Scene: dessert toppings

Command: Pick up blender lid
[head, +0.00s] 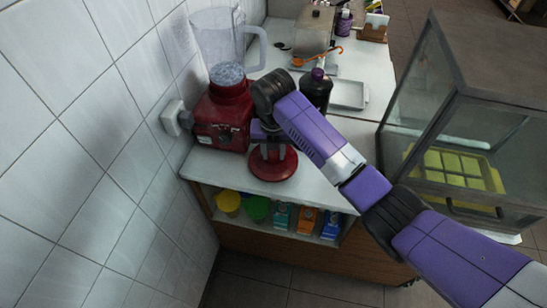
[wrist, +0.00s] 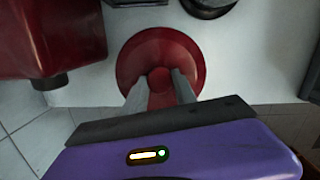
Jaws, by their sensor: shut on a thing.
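The blender lid is a round red disc (head: 272,166) with a central knob, on the white counter near its front edge. It also shows in the wrist view (wrist: 190,52), with the knob between my fingers. My gripper (wrist: 159,80) points down over the lid and is shut on its knob. In the head view my gripper (head: 272,153) is partly hidden by my wrist. The red blender base (head: 222,118) with its clear jug (head: 222,45) stands just left of and behind the lid.
A dark bottle (head: 316,91) and a metal tray (head: 349,94) stand behind the lid. A glass display case (head: 455,130) is at the right. The tiled wall (head: 90,130) is close on the left. Shelf items, including a green tub (head: 256,208), sit below the counter (head: 215,170).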

